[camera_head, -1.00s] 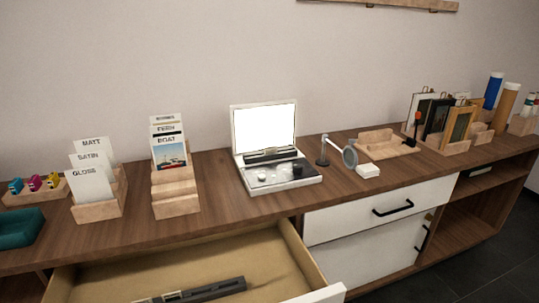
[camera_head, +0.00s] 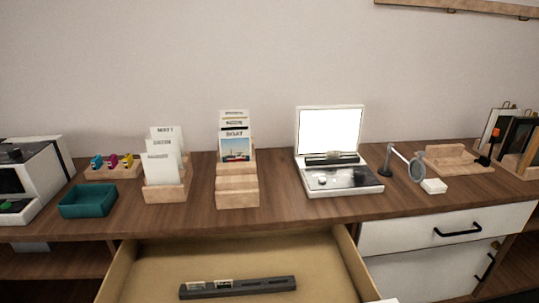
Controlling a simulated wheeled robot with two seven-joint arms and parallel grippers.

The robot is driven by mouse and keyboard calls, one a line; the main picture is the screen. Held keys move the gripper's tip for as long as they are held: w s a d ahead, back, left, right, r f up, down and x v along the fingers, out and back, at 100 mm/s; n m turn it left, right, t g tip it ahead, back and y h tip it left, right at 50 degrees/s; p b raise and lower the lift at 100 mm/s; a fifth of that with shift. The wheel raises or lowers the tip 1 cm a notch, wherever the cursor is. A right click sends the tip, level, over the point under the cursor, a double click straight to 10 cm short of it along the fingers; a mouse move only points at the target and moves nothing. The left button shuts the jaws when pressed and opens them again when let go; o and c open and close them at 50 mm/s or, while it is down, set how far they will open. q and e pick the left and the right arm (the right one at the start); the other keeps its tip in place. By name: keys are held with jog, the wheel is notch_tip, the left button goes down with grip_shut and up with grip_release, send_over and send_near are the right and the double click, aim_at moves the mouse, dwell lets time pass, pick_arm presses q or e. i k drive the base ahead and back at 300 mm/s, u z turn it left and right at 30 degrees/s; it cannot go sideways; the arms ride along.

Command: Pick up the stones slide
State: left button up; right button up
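I cannot pick out a slide marked stones; no such label is readable. A long dark grey holder (camera_head: 238,287) lies in the open drawer (camera_head: 140,270). Two small pale labelled pieces (camera_head: 209,284) sit at its left part, their writing too small to read. A light box with a bright upright panel (camera_head: 329,132) and a dark flat bed (camera_head: 343,179) stands on the counter. Neither of my grippers is in view.
A wooden card rack (camera_head: 237,192) with a boat picture and a paper-card rack (camera_head: 166,193) stand left of the light box. A teal tray (camera_head: 88,201) is further left. A magnifier on a stand (camera_head: 411,167) is at right. Bare counter lies in front.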

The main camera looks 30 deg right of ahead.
aim_at(335, 153)
jog(key=u, duration=3)
jog(key=k, duration=2.95)
jog(key=z, duration=0.3)
